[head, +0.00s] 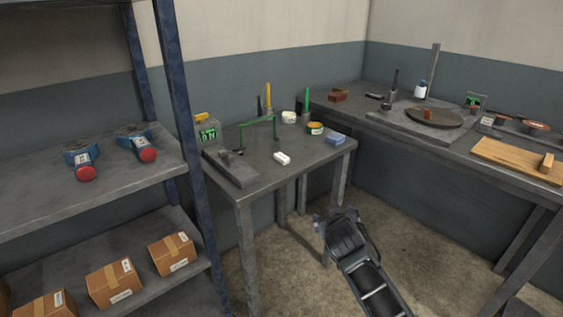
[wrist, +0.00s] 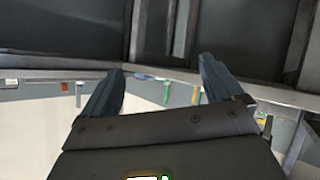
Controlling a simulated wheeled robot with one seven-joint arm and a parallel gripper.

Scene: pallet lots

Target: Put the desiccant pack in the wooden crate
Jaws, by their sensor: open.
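A small white block (head: 282,158), which may be the desiccant pack, lies on the grey corner table (head: 235,178), near its front edge. I cannot make out a wooden crate in either view. My gripper (head: 337,214) is in front of and below this table, over the floor, apart from everything on the tabletop. In the wrist view my gripper (wrist: 160,75) shows two dark fingers spread wide, with nothing between them. The wrist picture looks upside down, with small table items far beyond the fingers.
A green frame (head: 258,122), a scale-like device (head: 228,165), an orange-and-green tin (head: 315,128) and a blue block (head: 335,139) share the table. A right-hand bench (head: 390,135) holds a round plate (head: 434,117) and a wooden board (head: 510,160). Shelving (head: 120,195) with cardboard boxes (head: 113,283) stands left.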

